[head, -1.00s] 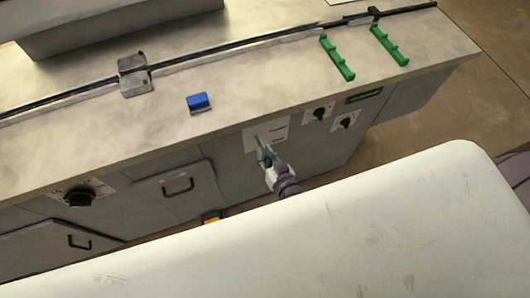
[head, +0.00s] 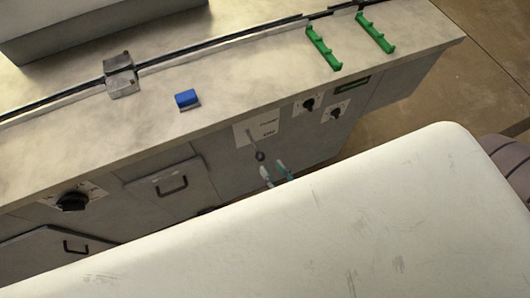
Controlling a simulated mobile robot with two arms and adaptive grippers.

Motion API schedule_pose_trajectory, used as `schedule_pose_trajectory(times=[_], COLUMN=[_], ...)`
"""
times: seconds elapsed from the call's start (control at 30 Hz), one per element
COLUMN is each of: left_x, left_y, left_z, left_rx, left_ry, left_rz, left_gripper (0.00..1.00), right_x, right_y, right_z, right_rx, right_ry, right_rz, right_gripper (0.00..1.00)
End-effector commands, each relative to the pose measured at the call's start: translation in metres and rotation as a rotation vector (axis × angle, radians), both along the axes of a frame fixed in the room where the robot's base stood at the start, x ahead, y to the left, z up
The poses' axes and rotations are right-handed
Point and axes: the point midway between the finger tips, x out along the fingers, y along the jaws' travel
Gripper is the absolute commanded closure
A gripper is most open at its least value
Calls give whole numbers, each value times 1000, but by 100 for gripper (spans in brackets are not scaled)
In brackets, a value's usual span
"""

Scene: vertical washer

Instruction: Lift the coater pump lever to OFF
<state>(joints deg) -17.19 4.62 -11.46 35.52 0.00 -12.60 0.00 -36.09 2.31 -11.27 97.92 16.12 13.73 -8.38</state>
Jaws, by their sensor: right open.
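The coater pump lever (head: 255,146) is a thin grey lever with a dark round end. It sits on a white label plate (head: 269,129) on the front face of the machine and slants downward. The words on the plate are too small to read. My right gripper (head: 275,171) is just below the lever's end, with its two pale and teal fingertips apart and nothing between them. It appears clear of the lever. The rest of this gripper is hidden. My left gripper is not in view.
Two rotary knobs (head: 308,104) (head: 336,114) are right of the plate. A larger black knob (head: 72,201) and a handled door (head: 172,186) are to the left. On the worktop are a blue block (head: 187,98), a metal block (head: 121,75) and green racks (head: 323,48) (head: 376,32).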

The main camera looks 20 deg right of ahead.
Motion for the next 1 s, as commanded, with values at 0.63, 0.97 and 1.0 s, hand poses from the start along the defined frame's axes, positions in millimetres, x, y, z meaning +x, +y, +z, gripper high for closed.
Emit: schedule_pose_trajectory(times=[0.63,0.97,1.0], left_x=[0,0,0], left_y=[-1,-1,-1], left_z=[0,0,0], left_rx=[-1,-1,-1], left_ry=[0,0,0], left_rz=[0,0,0], left_gripper=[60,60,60], right_x=[-23,-86,-95], right_y=[-1,-11,-14], right_z=[-22,-182,-196], right_rx=[-19,-146,-160], right_ry=[60,472,514], right_rz=[19,125,134], right_gripper=[86,100,100])
